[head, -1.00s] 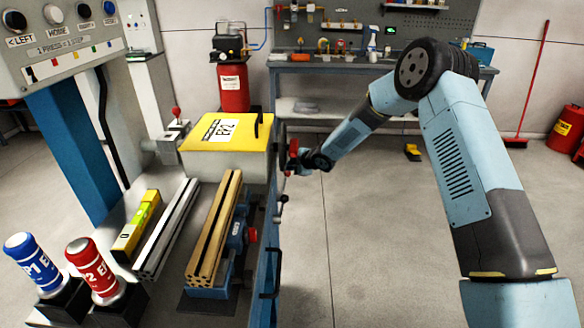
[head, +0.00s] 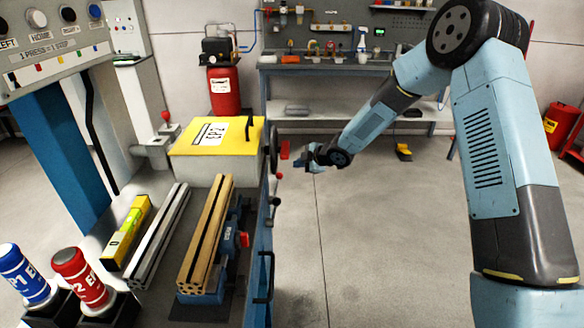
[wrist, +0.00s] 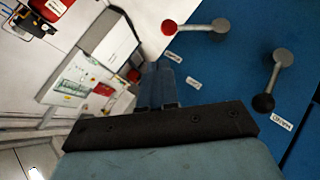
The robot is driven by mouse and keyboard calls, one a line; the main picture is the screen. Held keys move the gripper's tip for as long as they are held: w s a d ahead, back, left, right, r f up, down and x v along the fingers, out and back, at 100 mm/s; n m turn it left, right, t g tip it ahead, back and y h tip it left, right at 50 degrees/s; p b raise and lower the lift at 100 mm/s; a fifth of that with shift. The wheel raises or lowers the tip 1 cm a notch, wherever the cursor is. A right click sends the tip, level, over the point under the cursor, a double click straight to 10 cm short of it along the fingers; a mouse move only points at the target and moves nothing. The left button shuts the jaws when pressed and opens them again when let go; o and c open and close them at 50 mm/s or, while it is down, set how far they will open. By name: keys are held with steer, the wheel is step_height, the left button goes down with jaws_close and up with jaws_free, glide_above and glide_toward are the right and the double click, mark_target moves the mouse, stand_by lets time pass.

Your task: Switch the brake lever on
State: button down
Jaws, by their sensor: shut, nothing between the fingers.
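Two levers show on the blue panel in the wrist view. One has a red knob (wrist: 168,27) on a grey arm; the other has a black knob (wrist: 263,103). Small labels sit by them, too small to read, so I cannot tell which is the brake lever. In the head view the red knob (head: 279,175) and the dark knob (head: 271,203) stick out from the bench's right side. My gripper (head: 299,163) is shut and empty, to the right of the bench side. In the wrist view its fingers (wrist: 160,84) are together, apart from both knobs.
A red piece (head: 285,150) is close to my gripper. Profiles (head: 207,235) lie on the bench.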

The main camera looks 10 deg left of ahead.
steer(key=shift+v, duration=1.5)
steer(key=s+d+r+m+t+h, duration=0.1)
steer(key=s+d+r+m+h, duration=0.25)
steer(key=d+r, duration=0.5)
steer(key=s+d+r+m+t+h, duration=0.1)
steer(key=s+d+r+m+h, duration=0.15)
steer(key=d+r+m, duration=0.55)
steer(key=s+d+r+m+t+h, duration=0.1)
steer(key=s+d+r+h, duration=0.2)
steer(key=d+r, duration=0.6)
steer(key=s+d+r+m+g+h, duration=0.1)
steer(key=s+d+r+m, duration=0.15)
steer(key=s+d, duration=0.4)
steer(key=s+d+r+m, duration=0.1)
steer(key=s+d+m, duration=0.2)
steer(key=s+d, duration=0.35)
steer(key=s+m+g, duration=0.1)
steer(key=s+m, duration=0.4)
steer(key=s, duration=1.3)
steer(key=shift+d+f+m+g+y, duration=0.15)
steer(key=shift+d+m+g+y, duration=0.15)
steer(key=shift+d+y, duration=0.15)
